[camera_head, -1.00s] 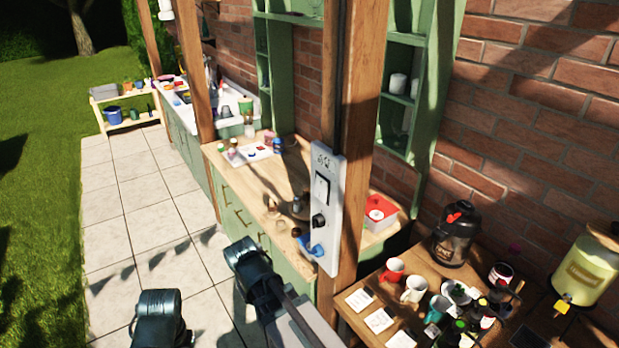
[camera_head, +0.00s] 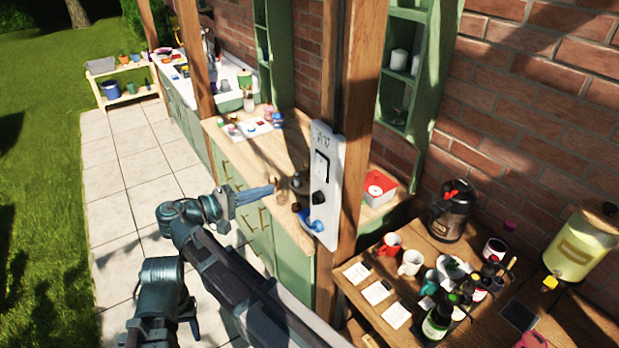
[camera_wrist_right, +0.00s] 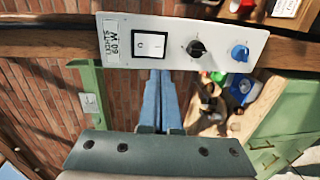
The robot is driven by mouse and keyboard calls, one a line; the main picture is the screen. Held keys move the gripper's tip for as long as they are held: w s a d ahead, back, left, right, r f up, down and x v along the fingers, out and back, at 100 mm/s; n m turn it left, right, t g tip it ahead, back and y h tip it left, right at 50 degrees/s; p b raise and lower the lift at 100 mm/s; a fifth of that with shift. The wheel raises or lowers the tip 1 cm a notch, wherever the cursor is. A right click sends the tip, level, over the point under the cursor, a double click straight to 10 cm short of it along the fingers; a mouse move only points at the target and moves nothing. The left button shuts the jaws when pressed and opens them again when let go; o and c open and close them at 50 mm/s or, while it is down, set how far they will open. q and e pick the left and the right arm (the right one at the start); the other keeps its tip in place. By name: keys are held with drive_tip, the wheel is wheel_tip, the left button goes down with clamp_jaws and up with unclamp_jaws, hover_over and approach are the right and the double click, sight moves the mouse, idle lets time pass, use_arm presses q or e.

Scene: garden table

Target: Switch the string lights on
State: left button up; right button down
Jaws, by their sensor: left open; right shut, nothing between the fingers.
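A pale control panel (camera_head: 328,215) is fixed to the wooden post. It carries a white rocker switch (camera_head: 321,168) in a black frame, a black knob (camera_head: 319,197) and a blue knob (camera_head: 316,226). In the right wrist view the rocker (camera_wrist_right: 149,47) sits beside a label reading "60 W", partly hard to read. My right gripper (camera_head: 272,189) is shut and empty, left of the panel in the head view. In the right wrist view its fingertips (camera_wrist_right: 153,73) point toward the panel just below the rocker; contact is unclear. My left gripper's fingers are not visible. I see no string lights.
A wooden counter (camera_head: 222,134) with bottles and jars runs behind the panel. A side table at right holds mugs (camera_head: 410,262), bottles, a black kettle (camera_head: 450,210) and a drink dispenser (camera_head: 582,245). The paved path (camera_head: 120,200) at left is clear.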

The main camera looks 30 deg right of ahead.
sight(319, 175)
idle(0.3)
drive_tip(key=d, duration=0.4)
drive_tip(key=d+f+b, duration=0.1)
drive_tip(key=d, duration=0.4)
drive_tip(key=w+d, duration=0.1)
drive_tip(key=d, duration=0.4)
drive_tip(key=shift+f+b, duration=0.35)
drive_tip(key=shift+d+f, duration=0.1)
drive_tip(key=shift+d, duration=0.1)
